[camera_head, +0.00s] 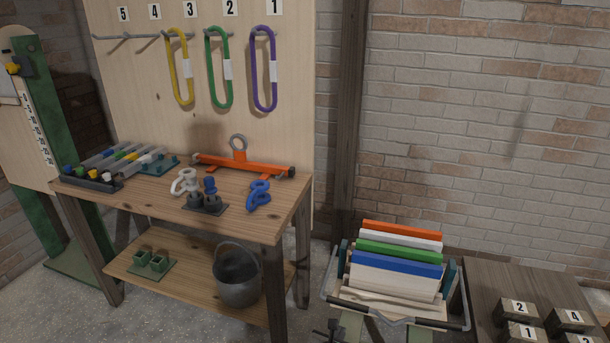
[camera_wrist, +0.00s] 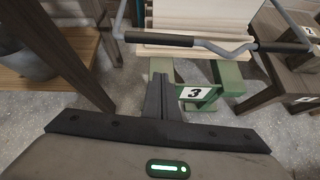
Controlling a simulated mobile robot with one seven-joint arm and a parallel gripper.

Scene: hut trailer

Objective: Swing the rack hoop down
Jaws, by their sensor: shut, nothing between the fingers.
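The rack (camera_head: 395,275) stands on the floor right of the workbench, holding upright orange, white, green and blue boards. Its grey hoop (camera_head: 397,321) has black grips and runs across the front of the rack, low, below the board tops. In the wrist view the hoop (camera_wrist: 222,49) crosses the top of the picture, with a black grip on each side of a bent middle. My gripper (camera_wrist: 160,80) is shut and empty, its fingers pointing toward the rack. In the picture the fingertips lie just below the left grip; I see no contact, and the distance is hard to judge.
The workbench (camera_head: 230,226) with a bucket (camera_head: 237,275) on its lower shelf stands left of the rack. A dark wooden table (camera_head: 490,278) with numbered blocks is close on the right. A green foot with a "3" tag (camera_wrist: 194,92) sits under the rack.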

